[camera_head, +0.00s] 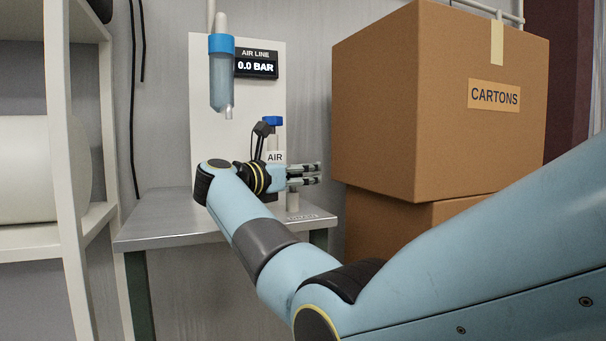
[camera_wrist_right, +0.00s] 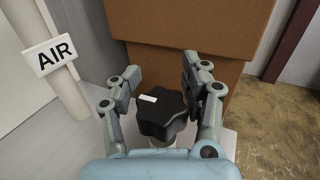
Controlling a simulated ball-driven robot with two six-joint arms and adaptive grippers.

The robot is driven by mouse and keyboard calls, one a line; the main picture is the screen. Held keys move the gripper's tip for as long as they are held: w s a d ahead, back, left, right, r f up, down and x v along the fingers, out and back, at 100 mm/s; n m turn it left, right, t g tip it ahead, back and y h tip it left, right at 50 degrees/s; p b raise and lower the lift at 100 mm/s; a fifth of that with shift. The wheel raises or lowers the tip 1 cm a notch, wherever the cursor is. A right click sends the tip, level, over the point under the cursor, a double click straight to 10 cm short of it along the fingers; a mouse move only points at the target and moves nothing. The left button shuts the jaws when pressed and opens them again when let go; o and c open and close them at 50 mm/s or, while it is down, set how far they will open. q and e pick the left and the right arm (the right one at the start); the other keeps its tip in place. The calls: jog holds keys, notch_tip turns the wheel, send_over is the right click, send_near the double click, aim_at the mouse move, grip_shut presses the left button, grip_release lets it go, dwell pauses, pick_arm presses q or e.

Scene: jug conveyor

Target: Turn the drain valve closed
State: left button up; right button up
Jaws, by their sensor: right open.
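The drain valve's black lobed knob (camera_wrist_right: 170,122) with a white mark on top shows in the right wrist view. My right gripper (camera_wrist_right: 161,82) is open, with one finger on each side of the knob. I cannot tell whether either finger touches it. In the head view my right gripper (camera_head: 304,174) is above the bench, over a short pale post (camera_head: 292,203). The knob itself is not clearly visible there. My left gripper is not in view.
A metal bench (camera_head: 165,217) carries the fittings. A pressure display (camera_head: 256,65) reads 0.0 BAR beside a blue-topped filter bowl (camera_head: 221,80). An AIR tag (camera_head: 275,157) hangs on a pipe near my wrist. A large carton (camera_head: 430,120) stands close on the right.

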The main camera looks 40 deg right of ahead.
jog(key=v, duration=1.1)
jog(key=shift+a, duration=0.3)
